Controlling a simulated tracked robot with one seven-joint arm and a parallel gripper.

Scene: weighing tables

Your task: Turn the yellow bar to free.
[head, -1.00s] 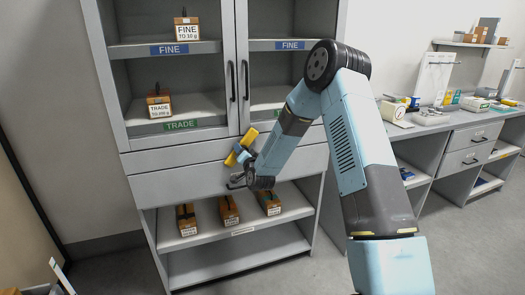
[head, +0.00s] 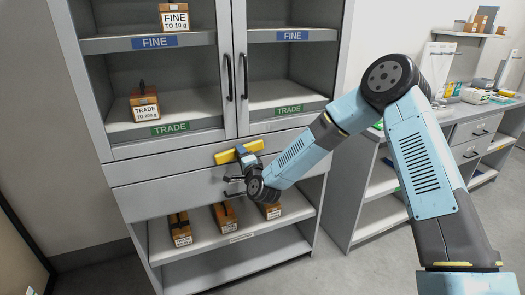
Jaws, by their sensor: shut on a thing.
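The yellow bar (head: 226,157) sits on the front of the grey cabinet, at the upper drawer panel below the glass doors. It lies nearly level, its right end slightly higher. My gripper (head: 243,152) is at the middle of the bar and shut on it. The gripper hides the bar's middle and whatever it is mounted on. No marking for free can be read near it.
The upper drawer front (head: 165,168) and dark door handles (head: 229,77) are close by. Boxed weight sets stand on the open lower shelf (head: 206,246), such as the left box (head: 180,230). A workbench (head: 485,113) stands at the right.

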